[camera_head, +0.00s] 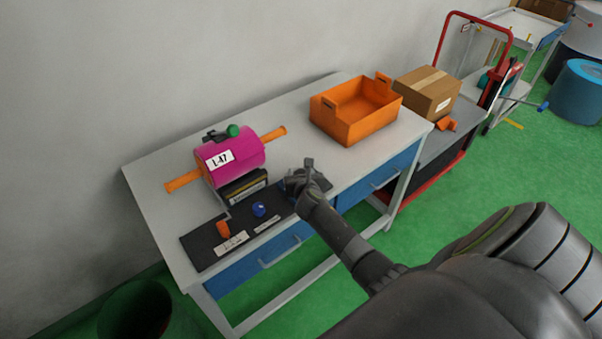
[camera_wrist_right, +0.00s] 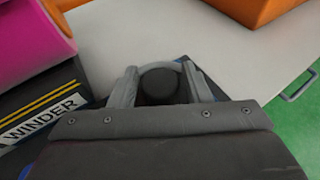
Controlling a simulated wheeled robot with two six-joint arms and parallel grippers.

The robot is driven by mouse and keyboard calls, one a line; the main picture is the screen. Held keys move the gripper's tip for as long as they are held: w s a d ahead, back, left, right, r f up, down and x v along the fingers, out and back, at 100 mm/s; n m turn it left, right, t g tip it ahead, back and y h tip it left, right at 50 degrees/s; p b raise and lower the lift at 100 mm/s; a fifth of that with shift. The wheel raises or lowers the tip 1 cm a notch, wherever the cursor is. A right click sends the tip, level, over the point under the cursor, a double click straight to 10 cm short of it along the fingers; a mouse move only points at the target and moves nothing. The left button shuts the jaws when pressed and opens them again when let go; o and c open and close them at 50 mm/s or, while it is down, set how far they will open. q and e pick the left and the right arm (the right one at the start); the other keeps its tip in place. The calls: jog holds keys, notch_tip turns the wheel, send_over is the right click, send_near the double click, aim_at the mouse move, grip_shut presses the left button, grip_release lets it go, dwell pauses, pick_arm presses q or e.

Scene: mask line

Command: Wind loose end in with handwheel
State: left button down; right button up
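In the head view a magenta roll (camera_head: 229,157) with an "L-47" label sits on an orange shaft (camera_head: 184,181) above the black winder box (camera_head: 243,187). Both also show at the left of the right wrist view, the roll (camera_wrist_right: 32,38) above the box (camera_wrist_right: 42,105). My right gripper (camera_head: 308,168) is over the table's front part, right of the winder. In its wrist view, the fingers (camera_wrist_right: 162,84) stand apart on either side of a grey ring (camera_wrist_right: 160,66) with a dark round middle, perhaps the handwheel. Whether they press on it is unclear. No loose end can be made out. My left gripper is out of view.
A black panel (camera_head: 205,245) with a blue knob (camera_head: 259,209) and an orange part (camera_head: 223,229) lies along the table's front. An orange bin (camera_head: 343,128) stands at the back right. A cardboard box (camera_head: 428,94) is on the cart beyond. Bare tabletop (camera_head: 290,135) lies between roll and bin.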

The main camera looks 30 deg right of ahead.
jog(key=c, duration=0.7)
jog(key=shift+o, duration=0.2)
jog(key=shift+m+h, duration=0.4)
jog(key=shift+a+f+m+g+h+b, duration=0.1)
jog(key=shift+m+g+h+b, duration=0.6)
jog(key=shift+m+g+h, duration=0.15)
jog(key=m+g+h+b, duration=0.2)
jog(key=m+g+h, duration=0.2)
jog(key=m, duration=0.1)
jog(key=shift+w+m+g, duration=0.1)
jog(key=shift+m+g, duration=0.15)
jog(key=shift+g, duration=0.1)
jog(key=shift+m+g+h+b, duration=0.45)
jog(key=shift+m+g+b, duration=0.45)
jog(key=shift+g, duration=0.1)
jog(key=m+g+b, duration=0.2)
jog(key=shift+f+g+h, duration=0.1)
jog(key=shift+g+h, duration=0.2)
jog(key=shift+g, duration=0.1)
jog(key=shift+m+g+b, duration=1.6)
jog(key=shift+g+b, duration=0.1)
jog(key=shift+b, duration=0.15)
